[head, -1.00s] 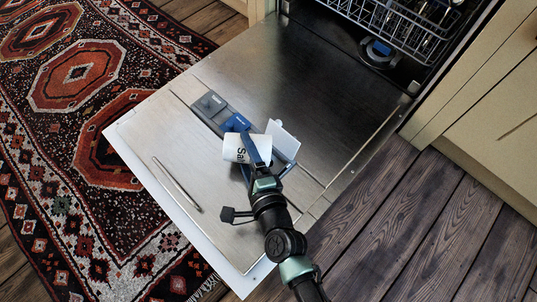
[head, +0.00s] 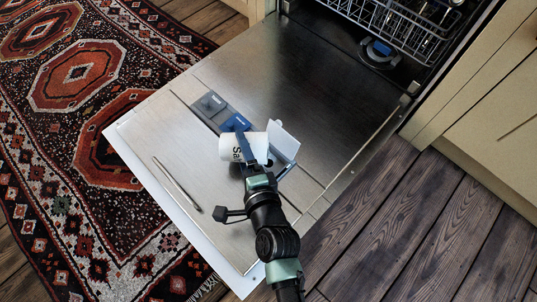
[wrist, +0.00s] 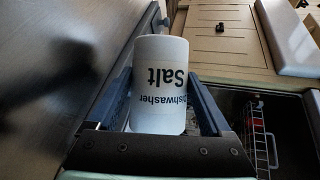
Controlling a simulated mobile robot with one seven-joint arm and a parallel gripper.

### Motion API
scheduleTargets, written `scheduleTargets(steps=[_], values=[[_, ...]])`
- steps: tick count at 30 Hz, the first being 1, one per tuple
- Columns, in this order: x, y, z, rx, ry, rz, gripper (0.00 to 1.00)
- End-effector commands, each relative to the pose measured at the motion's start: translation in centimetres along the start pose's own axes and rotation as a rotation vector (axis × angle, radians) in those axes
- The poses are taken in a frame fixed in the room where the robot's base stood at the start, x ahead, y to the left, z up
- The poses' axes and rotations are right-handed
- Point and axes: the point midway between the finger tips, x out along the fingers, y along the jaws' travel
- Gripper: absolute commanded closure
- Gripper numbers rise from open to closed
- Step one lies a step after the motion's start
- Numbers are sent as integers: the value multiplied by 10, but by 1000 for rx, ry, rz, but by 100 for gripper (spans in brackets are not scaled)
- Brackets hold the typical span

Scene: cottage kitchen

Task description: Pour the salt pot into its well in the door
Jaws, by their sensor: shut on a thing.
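The white salt pot (head: 232,147), marked "Salt", is tilted on its side above the open dishwasher door (head: 305,95). In the wrist view the pot (wrist: 162,75) fills the space between the fingers, its "Dishwasher Salt" lettering upside down. My gripper (head: 252,150) is shut on it; its blue fingers also show in the wrist view (wrist: 160,105). Just below and beside the pot is the dispenser panel (head: 209,105) with a grey cap and blue part. A white lid (head: 285,139) stands raised at its right end. The well opening is mostly hidden by the pot and my gripper.
A thin metal rod-like thing (head: 176,184) lies on the door left of my arm. The dishwasher rack (head: 400,25) is at the top right. A patterned rug (head: 75,75) lies left of the door, and wooden floor (head: 400,235) lies right.

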Motion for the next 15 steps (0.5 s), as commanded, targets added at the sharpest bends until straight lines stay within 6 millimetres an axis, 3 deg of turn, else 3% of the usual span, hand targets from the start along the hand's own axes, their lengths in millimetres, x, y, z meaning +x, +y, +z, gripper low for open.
scheduleTargets(steps=[10, 15], values=[[-2, -13, 7, -124, 45, 50, 77], [2, -4, 9, -205, 74, 84, 77]])
